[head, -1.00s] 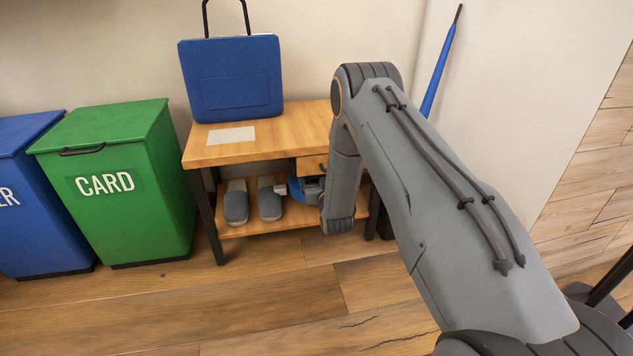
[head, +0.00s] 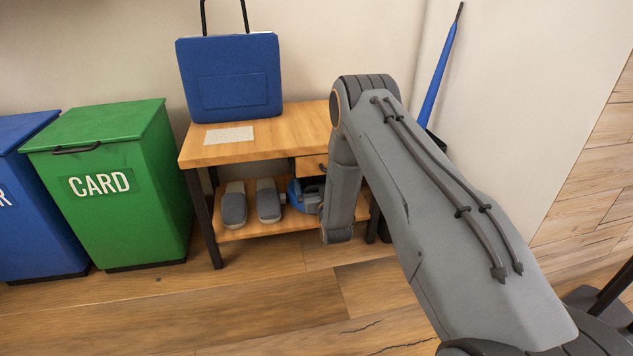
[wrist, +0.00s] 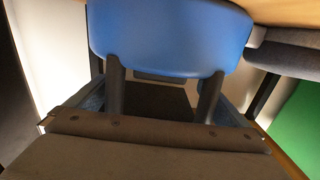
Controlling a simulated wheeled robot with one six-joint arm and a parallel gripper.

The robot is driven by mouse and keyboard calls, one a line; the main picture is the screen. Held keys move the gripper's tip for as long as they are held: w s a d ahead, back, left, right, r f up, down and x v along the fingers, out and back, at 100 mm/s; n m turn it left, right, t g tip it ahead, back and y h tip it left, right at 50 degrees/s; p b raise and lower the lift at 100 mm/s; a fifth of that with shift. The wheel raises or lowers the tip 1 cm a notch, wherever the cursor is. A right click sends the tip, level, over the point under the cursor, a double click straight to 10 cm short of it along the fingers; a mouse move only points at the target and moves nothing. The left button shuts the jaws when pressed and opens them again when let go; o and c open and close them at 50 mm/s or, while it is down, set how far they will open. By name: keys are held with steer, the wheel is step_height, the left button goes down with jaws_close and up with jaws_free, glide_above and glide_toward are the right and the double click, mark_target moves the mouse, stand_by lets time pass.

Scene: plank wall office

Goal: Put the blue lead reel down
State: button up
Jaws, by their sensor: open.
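The blue lead reel (head: 296,196) rests on the low wooden shelf, just right of the grey slippers; my arm hides its right side. In the wrist view its blue body (wrist: 170,38) fills the top, with two dark posts running from it towards my gripper. My gripper (wrist: 160,97) is open, with its jaws spread to either side of these posts. In the head view my gripper is hidden behind my arm. I cannot tell whether the jaws touch the reel.
The shelf (head: 245,229) lies under a wooden bench top (head: 270,137) with a drawer, close above the reel. Two grey slippers (head: 234,205) stand left of the reel. A blue case (head: 230,78) stands on top. A green CARD bin (head: 115,185) is at left.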

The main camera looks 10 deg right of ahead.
steer(key=s+p, duration=0.6)
steer(key=s, duration=0.6)
